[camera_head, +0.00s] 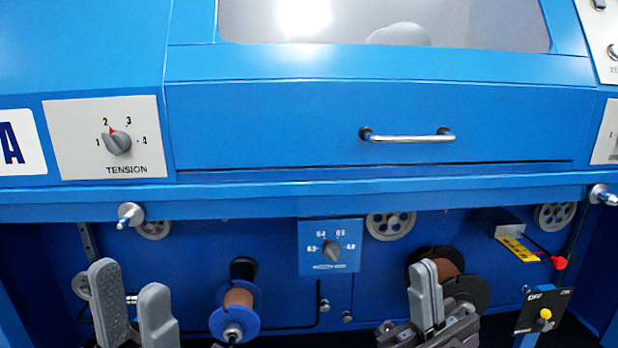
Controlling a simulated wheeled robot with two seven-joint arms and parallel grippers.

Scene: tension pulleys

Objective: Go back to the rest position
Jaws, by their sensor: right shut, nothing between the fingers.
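My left gripper (134,292) is at the lower left of the head view. Its two grey fingers stand apart with a gap between them, and nothing shows in the gap. My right gripper (427,288) is at the lower middle right. Its fingers are together with nothing held. It stands in front of a dark-flanged spool (477,291) wound with brown wire and hides part of it. Both grippers point upward, below the blue ledge of the machine. The rest of both arms is mostly out of frame.
A blue spool (234,312) sits between my grippers. Above are a tension knob (117,143), a small dial panel (330,248), a drawer handle (408,136) and pulleys (391,225). A black switch panel (543,311) and red-tipped lever (558,262) are at right. The blue ledge (300,197) juts out above.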

